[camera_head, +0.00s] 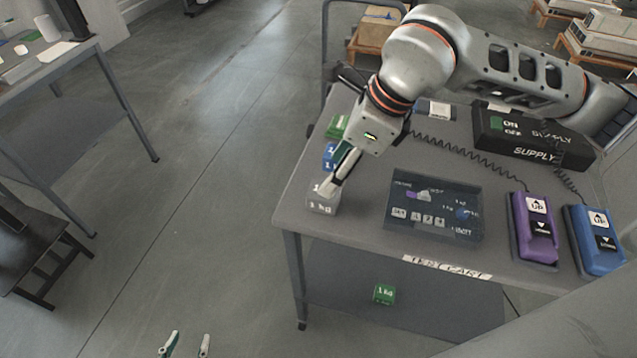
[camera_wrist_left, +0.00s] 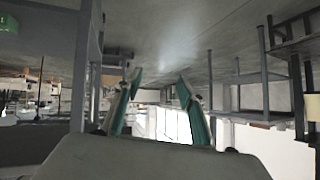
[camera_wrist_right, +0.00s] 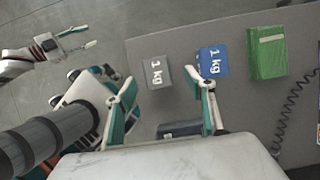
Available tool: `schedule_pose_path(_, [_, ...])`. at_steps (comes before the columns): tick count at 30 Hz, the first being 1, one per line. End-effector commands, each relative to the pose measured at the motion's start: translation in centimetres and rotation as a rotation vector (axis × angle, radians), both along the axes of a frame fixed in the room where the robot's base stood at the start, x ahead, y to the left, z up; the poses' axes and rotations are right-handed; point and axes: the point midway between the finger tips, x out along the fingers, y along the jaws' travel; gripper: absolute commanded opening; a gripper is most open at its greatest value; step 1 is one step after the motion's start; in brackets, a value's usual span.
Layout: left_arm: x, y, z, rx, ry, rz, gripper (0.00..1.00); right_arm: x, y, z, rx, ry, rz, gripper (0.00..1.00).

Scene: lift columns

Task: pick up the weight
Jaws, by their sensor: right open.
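A grey 1 kg weight (camera_head: 321,200) stands near the left front corner of the cart top; it also shows in the right wrist view (camera_wrist_right: 157,72). My right gripper (camera_head: 332,180) is right above it in the head view, with open fingers pointing at it; I see no grip on it. A blue 1 kg weight (camera_wrist_right: 212,62) and a larger green block (camera_wrist_right: 267,53) stand in line beside it. Another green 1 kg weight (camera_head: 384,293) sits on the lower shelf. My left gripper (camera_head: 185,345) is open and empty, low over the floor left of the cart.
The cart top (camera_head: 365,245) also carries a dark panel tray (camera_head: 435,204), a purple pendant (camera_head: 533,228), a blue pendant (camera_head: 594,240) and a black supply box (camera_head: 530,138) with coiled cables. A table (camera_head: 75,65) and dark chair (camera_head: 35,245) stand left. The floor between is clear.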

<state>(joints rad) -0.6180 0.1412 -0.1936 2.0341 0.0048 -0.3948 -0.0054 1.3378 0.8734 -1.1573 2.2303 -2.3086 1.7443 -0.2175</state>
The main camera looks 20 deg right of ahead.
Motion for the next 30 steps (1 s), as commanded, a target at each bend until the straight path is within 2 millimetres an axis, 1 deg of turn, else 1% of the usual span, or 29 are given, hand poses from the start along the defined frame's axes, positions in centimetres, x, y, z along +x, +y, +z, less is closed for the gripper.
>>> schedule_pose_path(1, [-0.4, 0.0, -0.5, 0.001, 0.009, -0.001, 0.40, 0.0, 0.2, -0.7, 0.000, 0.003, 0.001, 0.54])
schedule_pose_path(3, [-0.8, -0.1, -0.9, 0.002, 0.018, -0.003, 0.40, 0.2, 0.5, -1.4, 0.001, 0.003, 0.002, 0.54])
schedule_pose_path(9, [-1.6, -0.2, -1.6, 0.004, 0.036, -0.006, 0.40, 0.4, 0.9, -2.8, 0.001, 0.003, 0.002, 0.54])
schedule_pose_path(14, [-1.6, -0.2, -1.7, 0.005, 0.036, -0.006, 0.40, 0.4, 1.4, -5.0, 0.001, 0.006, 0.002, 0.54])
schedule_pose_path(18, [-1.1, -0.2, -1.5, 0.007, 0.025, -0.006, 0.40, 0.8, 2.0, -6.7, 0.002, 0.005, 0.001, 0.54])
schedule_pose_path(23, [-0.2, 0.1, -0.9, 0.010, 0.008, -0.003, 0.40, 1.0, 2.1, -6.9, 0.002, 0.001, 0.001, 0.54])
schedule_pose_path(26, [-0.1, 0.2, -0.8, 0.011, 0.005, -0.002, 0.40, 1.0, 2.1, -6.9, 0.002, 0.001, 0.001, 0.54])
schedule_pose_path(27, [-0.1, 0.2, -0.8, 0.011, 0.006, -0.002, 0.40, 1.0, 2.1, -6.9, 0.002, 0.001, 0.001, 0.44])
schedule_pose_path(29, [-0.2, 0.2, -0.9, 0.010, 0.008, -0.002, 0.40, 0.9, 2.1, -6.9, 0.002, 0.001, 0.001, 0.28])
schedule_pose_path(30, [-0.2, 0.2, -0.9, 0.010, 0.009, -0.002, 0.40, 1.0, 2.1, -6.9, 0.002, 0.001, 0.001, 0.18])
